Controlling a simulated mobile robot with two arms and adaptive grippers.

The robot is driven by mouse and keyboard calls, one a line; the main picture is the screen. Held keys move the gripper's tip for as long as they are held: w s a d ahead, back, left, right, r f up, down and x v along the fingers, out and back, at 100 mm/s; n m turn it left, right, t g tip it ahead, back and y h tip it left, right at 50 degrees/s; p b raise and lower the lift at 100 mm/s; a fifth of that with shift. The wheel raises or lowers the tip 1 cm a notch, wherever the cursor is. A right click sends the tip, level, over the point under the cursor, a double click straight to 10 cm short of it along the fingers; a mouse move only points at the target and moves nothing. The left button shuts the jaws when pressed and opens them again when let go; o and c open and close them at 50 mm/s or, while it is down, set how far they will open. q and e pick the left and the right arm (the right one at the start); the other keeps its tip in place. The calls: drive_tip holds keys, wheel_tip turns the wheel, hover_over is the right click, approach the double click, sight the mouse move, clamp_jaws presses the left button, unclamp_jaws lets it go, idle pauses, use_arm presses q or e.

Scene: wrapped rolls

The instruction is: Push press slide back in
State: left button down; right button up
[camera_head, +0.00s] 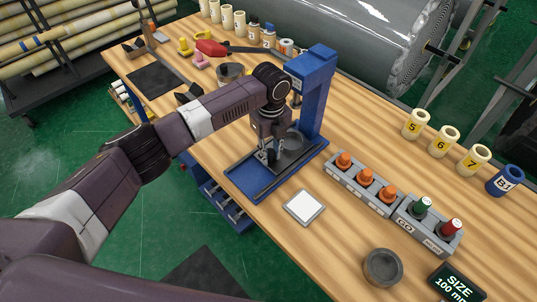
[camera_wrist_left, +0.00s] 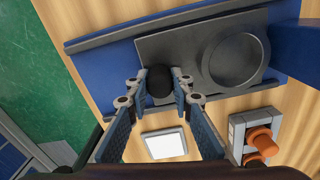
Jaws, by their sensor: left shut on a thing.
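The blue press (camera_head: 316,85) stands on the wooden bench, its column rising behind a blue base (camera_head: 242,184) with rails. The dark grey slide (camera_head: 291,158) lies on the base and carries a round cup-like seat (camera_wrist_left: 236,54). A black knob (camera_wrist_left: 159,82) stands at the slide's near end. My left gripper (camera_head: 268,156) reaches down over the slide. In the left wrist view its fingers (camera_wrist_left: 158,92) are on both sides of the black knob and shut on it. My right gripper is not in view.
A white square pad (camera_head: 304,207) lies in front of the press. A grey block with orange buttons (camera_head: 366,181) and a switch box (camera_head: 428,222) stand to its right. A grey round bowl (camera_head: 383,267) and a size display (camera_head: 457,283) are nearer. Numbered rolls (camera_head: 444,141) line the back.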

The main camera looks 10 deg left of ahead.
use_arm(q)
drive_tip(key=c, duration=2)
unclamp_jaws()
drive_tip(key=shift+w+d+r, duration=0.1)
drive_tip(key=shift+w+r, duration=0.1)
drive_tip(key=shift+w, duration=0.05)
drive_tip(key=shift+c, duration=0.2)
drive_tip(key=shift+o, duration=1.8)
drive_tip(key=shift+d+f, duration=0.1)
wheel_tip(320, 180, up, 12)
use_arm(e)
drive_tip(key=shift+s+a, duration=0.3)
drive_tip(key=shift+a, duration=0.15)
use_arm(q)
drive_tip(key=shift+f, duration=0.15)
